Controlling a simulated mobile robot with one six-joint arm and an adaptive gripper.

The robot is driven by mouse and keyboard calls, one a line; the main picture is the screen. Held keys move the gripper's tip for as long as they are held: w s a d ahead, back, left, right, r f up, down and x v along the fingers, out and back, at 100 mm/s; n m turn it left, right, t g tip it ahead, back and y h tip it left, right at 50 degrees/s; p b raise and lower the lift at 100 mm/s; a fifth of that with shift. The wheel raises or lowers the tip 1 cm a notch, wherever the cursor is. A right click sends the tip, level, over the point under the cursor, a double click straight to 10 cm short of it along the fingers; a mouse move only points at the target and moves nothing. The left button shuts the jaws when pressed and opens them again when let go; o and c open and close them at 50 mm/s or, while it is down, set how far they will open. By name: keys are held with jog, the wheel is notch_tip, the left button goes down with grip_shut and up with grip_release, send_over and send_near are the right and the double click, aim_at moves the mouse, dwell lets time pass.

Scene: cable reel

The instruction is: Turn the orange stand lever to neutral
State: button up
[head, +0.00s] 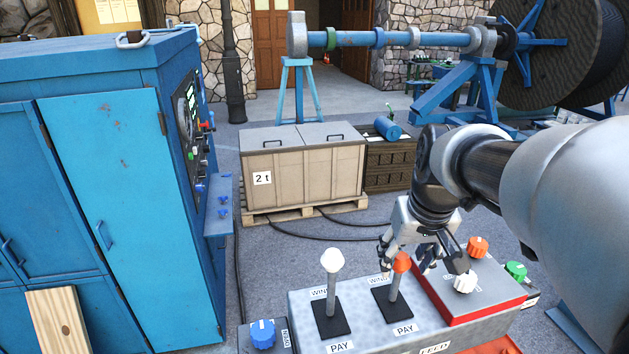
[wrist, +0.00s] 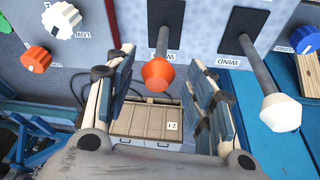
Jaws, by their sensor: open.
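The orange stand lever (head: 401,262) rises from a black slot plate on the grey control stand, between a WIND label on the far side and a PAY label on the near side. Its exact tilt is hard to tell. My gripper (head: 408,264) is open and stands over it, with one finger to each side of the orange knob. In the wrist view the orange knob (wrist: 157,74) sits between the two open fingers (wrist: 160,62), with visible gaps at both sides. The fingers do not appear to touch it.
A white-knobbed lever (head: 332,262) stands just left of the orange one. A red-edged box (head: 483,304) with orange and white knobs is close on the right. A blue knob (head: 263,333) is at the lower left. A blue cabinet (head: 110,170) and wooden crate (head: 300,178) stand beyond.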

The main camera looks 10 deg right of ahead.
jog(key=v, duration=0.6)
jog(key=shift+r, duration=0.1)
